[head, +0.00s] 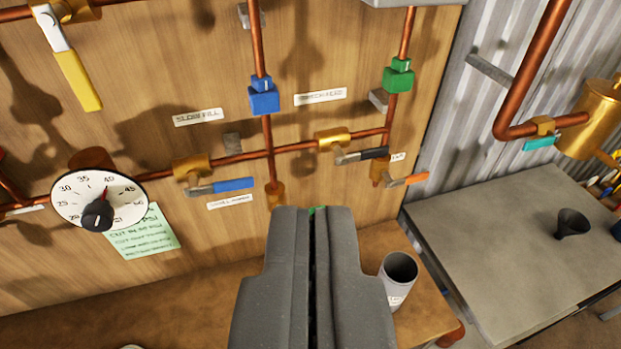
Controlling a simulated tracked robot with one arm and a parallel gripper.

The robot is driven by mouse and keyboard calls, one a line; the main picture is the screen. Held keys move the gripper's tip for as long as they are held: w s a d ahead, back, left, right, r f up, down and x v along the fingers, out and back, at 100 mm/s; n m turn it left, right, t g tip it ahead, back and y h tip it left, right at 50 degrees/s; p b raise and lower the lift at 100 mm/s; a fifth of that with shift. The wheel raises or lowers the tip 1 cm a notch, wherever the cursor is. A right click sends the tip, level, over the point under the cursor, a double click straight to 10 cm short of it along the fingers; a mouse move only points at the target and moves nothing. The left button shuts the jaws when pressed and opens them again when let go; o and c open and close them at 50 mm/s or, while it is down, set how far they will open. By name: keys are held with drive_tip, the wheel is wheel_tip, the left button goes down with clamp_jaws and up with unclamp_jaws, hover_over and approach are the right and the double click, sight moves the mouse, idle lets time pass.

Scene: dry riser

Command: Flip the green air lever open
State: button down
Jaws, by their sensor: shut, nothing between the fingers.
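My gripper (313,222) is shut and empty, pointing at the wooden panel from the lower middle of the head view. A small sliver of green (317,209) shows just behind its fingertips. It may be part of the green air lever, but my gripper hides the rest, so I cannot tell its position or whether I touch it. A green block fitting (398,77) sits on the copper pipe at upper right of the panel, with no green handle visible on it. A teal lever handle (538,144) hangs by a brass valve farther right.
The panel carries a blue lever (233,185), black lever (374,153), orange lever (410,179), yellow lever (78,80) and round dial (98,203). A grey cup (397,279) stands close right of my gripper. A grey table (490,240) holds a black funnel (572,223).

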drive_tip(key=shift+w+d, duration=0.2)
drive_tip(key=shift+w, duration=0.05)
drive_tip(key=w+d+f+n+g+y+p, duration=0.2)
drive_tip(key=w+f+g+p, duration=0.4)
drive_tip(key=w+f+p, duration=0.8)
drive_tip(key=w+f+n, duration=0.1)
drive_tip(key=w+f, duration=0.3)
drive_tip(key=f, duration=0.2)
drive_tip(key=shift+g+y+p, duration=0.3)
drive_tip(key=shift+g, duration=0.1)
drive_tip(key=shift+w+f, duration=0.1)
drive_tip(key=shift+f, duration=0.05)
drive_tip(key=p+x, duration=0.1)
drive_tip(key=x, duration=0.9)
drive_tip(key=shift+a, duration=0.1)
